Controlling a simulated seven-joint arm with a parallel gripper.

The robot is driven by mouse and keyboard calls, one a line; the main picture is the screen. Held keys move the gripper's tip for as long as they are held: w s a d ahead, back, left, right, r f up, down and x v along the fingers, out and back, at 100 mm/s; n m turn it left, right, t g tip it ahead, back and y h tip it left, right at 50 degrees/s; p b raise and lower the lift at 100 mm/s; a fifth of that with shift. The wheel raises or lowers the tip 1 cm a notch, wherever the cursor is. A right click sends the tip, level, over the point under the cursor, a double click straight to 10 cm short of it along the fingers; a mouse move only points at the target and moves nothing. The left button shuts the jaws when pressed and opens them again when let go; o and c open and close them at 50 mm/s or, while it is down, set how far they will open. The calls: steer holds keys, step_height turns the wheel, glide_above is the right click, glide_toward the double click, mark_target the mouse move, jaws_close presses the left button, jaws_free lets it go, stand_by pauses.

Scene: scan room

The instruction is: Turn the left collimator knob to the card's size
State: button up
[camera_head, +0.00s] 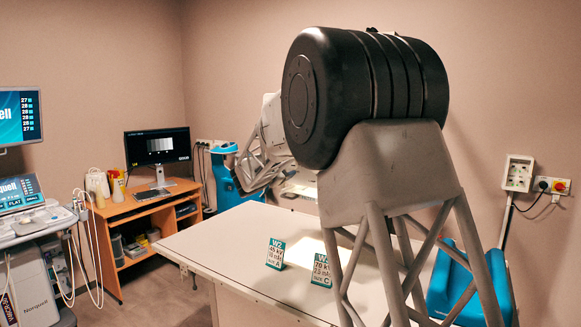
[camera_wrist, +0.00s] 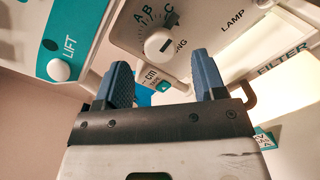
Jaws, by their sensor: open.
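A white knob (camera_wrist: 157,43) sits on a pale panel in the wrist view, with tick marks and the letters A, B and C around it. Its caption is partly cut off, ending in "NG", and I cannot tell which mark it points to. My gripper (camera_wrist: 161,65) is open, its two blue fingers apart, one on either side below the knob, with no clear contact. In the head view, a left card (camera_head: 275,253) and a right card (camera_head: 321,269) stand on the table; their small print is hard to read. The gripper is hidden there.
A LIFT button (camera_wrist: 59,70) is left of the knob; LAMP and FILTER labels are to its right. The white table (camera_head: 215,245) is mostly clear. A wooden desk (camera_head: 140,215) with a monitor (camera_head: 157,147) stands at the back left.

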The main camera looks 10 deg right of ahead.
steer(key=shift+x, duration=2)
steer(key=c, duration=0.9)
